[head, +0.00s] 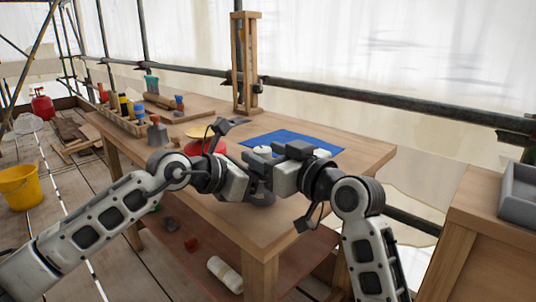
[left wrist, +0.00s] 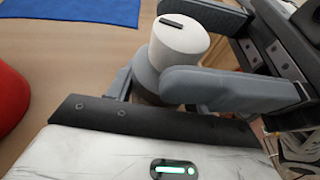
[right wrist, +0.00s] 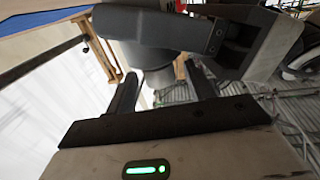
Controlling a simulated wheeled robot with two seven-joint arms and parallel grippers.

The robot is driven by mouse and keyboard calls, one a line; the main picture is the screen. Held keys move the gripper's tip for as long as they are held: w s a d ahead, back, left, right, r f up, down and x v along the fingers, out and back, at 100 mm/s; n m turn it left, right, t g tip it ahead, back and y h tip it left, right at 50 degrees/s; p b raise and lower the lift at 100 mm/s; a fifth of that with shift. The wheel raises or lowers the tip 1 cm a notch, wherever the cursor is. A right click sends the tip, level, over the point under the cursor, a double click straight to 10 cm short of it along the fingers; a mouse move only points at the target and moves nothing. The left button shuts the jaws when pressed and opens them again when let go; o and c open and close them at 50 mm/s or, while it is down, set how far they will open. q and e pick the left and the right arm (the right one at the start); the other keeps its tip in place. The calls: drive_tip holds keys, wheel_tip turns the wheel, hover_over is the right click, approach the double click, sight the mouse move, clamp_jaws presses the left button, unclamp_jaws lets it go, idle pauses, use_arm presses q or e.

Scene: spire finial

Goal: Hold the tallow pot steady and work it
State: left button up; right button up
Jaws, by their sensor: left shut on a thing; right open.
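The tallow pot (left wrist: 146,78) is a grey round body with a pale lid (left wrist: 178,48) that has a dark slot on top. In the left wrist view my left gripper (left wrist: 205,55) is shut on the pot, its grey fingers on either side. In the head view the pale lid (head: 262,150) shows above the bench, partly hidden by both grippers. My right gripper (head: 278,158) is open and close by on the right.
A blue mat (head: 300,142) lies behind the grippers on the wooden bench (head: 360,157). A red object (head: 205,147) and a yellow disc (head: 200,132) are close to my left arm. A wooden upright frame (head: 240,75) stands behind. A bottle rack (head: 122,118) is at the left.

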drive_tip(key=c, duration=1)
drive_tip(key=shift+n+g+y, duration=0.3)
drive_tip(key=shift+n, duration=0.1)
drive_tip(key=n+g+y, duration=0.1)
drive_tip(key=g, duration=0.1)
drive_tip(key=n+g+y, duration=0.1)
drive_tip(key=g, duration=0.1)
drive_tip(key=n+g+y, duration=0.1)
drive_tip(key=n+y, duration=0.1)
drive_tip(key=shift+w+d+f+g, duration=0.1)
drive_tip(key=shift+w+d+g, duration=0.2)
drive_tip(key=shift+w+g, duration=0.1)
drive_tip(key=n+g, duration=0.1)
drive_tip(key=g, duration=0.1)
drive_tip(key=n+g+y, duration=0.1)
drive_tip(key=n+g, duration=0.1)
drive_tip(key=g, duration=0.1)
drive_tip(key=n+g+y, duration=0.1)
drive_tip(key=n+g, duration=0.1)
drive_tip(key=shift+w+g, duration=0.3)
drive_tip(key=shift+n+g, duration=0.5)
drive_tip(key=shift+g, duration=0.3)
drive_tip(key=o, duration=1)
